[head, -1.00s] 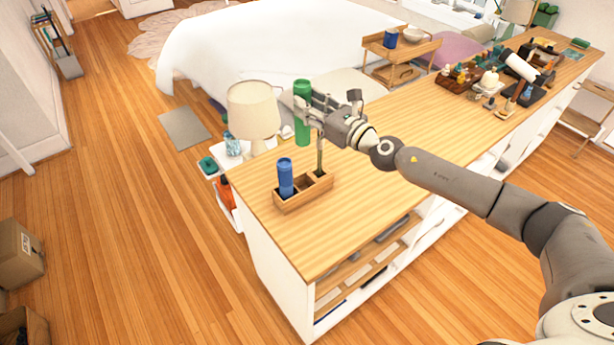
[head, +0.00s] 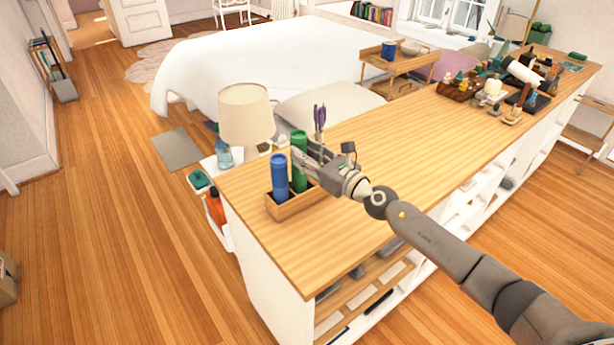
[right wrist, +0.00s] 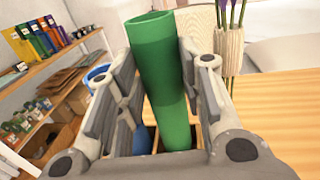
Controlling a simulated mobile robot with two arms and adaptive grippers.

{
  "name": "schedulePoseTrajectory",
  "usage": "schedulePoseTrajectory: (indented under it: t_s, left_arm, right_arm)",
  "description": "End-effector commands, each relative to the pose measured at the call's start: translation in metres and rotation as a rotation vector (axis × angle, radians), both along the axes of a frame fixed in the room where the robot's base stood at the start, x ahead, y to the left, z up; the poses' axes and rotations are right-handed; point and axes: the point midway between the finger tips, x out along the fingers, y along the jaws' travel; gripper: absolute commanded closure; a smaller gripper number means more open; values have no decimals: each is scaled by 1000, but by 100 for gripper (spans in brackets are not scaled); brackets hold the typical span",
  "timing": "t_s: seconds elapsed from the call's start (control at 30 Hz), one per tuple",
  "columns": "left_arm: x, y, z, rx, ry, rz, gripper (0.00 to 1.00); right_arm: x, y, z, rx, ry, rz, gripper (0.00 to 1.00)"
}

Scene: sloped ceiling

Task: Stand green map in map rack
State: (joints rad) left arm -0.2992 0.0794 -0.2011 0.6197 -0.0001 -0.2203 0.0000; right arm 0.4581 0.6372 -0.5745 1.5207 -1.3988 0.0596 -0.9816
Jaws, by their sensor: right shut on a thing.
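The green map (head: 299,142) is a rolled green tube, upright with a slight tilt in the right wrist view (right wrist: 163,62). My right gripper (head: 304,158) is shut around it from the right. The map rack (head: 291,208) is a small wooden box with compartments near the counter's left end. A blue roll (head: 279,174) stands in its left compartment. The green map's lower part is at the rack, right of and behind the blue roll. Its bottom end is hidden, so I cannot tell how deep it sits. My left gripper is not in view.
A vase with purple flowers (head: 320,118) stands close behind the green map. A lamp (head: 246,114) stands beyond the counter's left end. The wooden counter (head: 370,150) is clear in its middle; several small items crowd its far right end.

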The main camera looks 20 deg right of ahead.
Motion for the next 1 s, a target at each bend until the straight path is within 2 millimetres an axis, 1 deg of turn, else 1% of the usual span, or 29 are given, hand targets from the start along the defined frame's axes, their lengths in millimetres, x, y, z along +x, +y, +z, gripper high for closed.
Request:
schedulePoseTrajectory:
  t_s: [0.13,0.3,0.4,0.67,0.8,0.83,0.9,1.0]
  left_arm:
    - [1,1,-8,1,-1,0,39]
    - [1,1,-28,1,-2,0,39]
    - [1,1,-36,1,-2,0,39]
    - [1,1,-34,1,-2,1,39]
    - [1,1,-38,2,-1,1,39]
    - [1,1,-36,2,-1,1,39]
    - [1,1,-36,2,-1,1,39]
    - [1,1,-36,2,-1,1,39]
  right_arm:
    - [0,0,-9,1,0,0,91]
    - [0,0,-34,4,2,0,91]
    - [0,0,-43,3,0,0,91]
    - [0,0,-42,0,-1,0,91]
    - [0,0,-46,0,-1,0,91]
    - [0,0,-44,0,-1,0,61]
    - [0,0,-44,-1,0,0,55]
    - [0,0,-44,0,0,0,55]
